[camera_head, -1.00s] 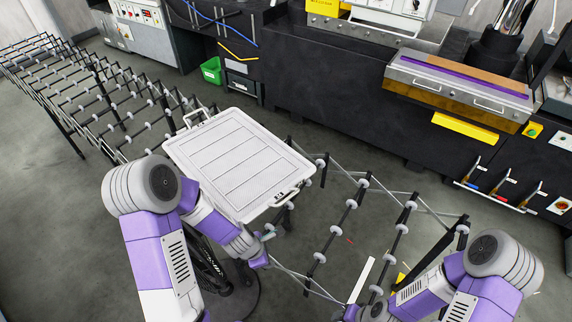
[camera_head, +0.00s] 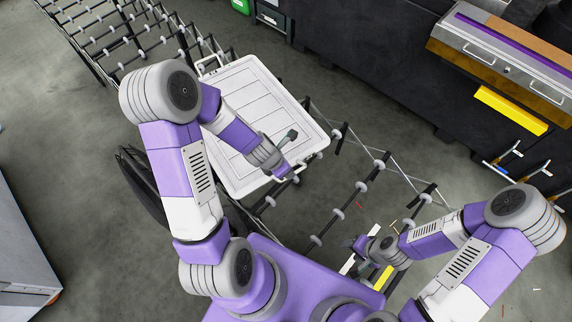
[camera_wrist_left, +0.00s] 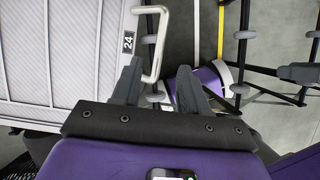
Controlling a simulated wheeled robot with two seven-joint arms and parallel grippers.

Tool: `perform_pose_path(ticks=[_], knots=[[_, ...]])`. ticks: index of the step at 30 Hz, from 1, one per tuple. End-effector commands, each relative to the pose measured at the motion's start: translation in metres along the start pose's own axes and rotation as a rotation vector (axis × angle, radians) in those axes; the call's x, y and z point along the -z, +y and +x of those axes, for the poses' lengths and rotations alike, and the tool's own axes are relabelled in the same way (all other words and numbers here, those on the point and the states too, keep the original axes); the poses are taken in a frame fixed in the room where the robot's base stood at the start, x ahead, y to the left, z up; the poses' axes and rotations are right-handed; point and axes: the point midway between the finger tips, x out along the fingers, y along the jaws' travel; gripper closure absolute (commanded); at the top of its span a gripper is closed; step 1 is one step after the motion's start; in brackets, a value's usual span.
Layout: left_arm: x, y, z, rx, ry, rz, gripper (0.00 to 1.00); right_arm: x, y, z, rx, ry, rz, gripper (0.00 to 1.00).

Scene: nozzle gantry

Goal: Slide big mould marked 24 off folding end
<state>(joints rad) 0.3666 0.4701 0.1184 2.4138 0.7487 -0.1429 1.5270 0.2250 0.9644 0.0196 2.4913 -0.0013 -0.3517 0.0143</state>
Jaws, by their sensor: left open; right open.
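The big mould (camera_head: 262,100) is a flat pale grey tray with ribbed panels and a loop handle at each end. It lies on the roller conveyor. In the left wrist view its label reads 24 (camera_wrist_left: 128,42), beside the near metal handle (camera_wrist_left: 160,40). My left gripper (camera_head: 288,157) is at the mould's near right end. In the left wrist view its fingers (camera_wrist_left: 157,82) are open, with the handle's lower end between them, apparently not clamped. My right gripper (camera_head: 358,244) is open and empty, low near the conveyor's near right end and away from the mould.
The folding roller conveyor (camera_head: 338,213) has an open lattice with small wheels and continues right of the mould and to the far left. A dark bench (camera_head: 390,70) stands behind, with a metal-fronted unit and yellow bar (camera_head: 510,110). Grey floor lies between.

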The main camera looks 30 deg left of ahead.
Motion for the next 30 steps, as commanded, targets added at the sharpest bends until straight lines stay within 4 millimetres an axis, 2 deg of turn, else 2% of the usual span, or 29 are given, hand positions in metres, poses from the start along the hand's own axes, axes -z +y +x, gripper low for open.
perform_pose_path(ticks=[15, 21, 30], knots=[[0.001, 0.0, 0.063, 0.002, 0.002, -0.001, 0.56, 0.001, 0.003, 0.009, 0.0, 0.001, 0.0, 0.48], [0.0, 0.0, 0.074, 0.0, 0.0, 0.0, 0.56, 0.001, 0.003, 0.009, 0.0, 0.001, 0.0, 0.48], [0.0, 0.0, 0.074, 0.0, -0.001, 0.0, 0.56, 0.001, 0.003, 0.009, 0.0, 0.001, 0.0, 0.48]])
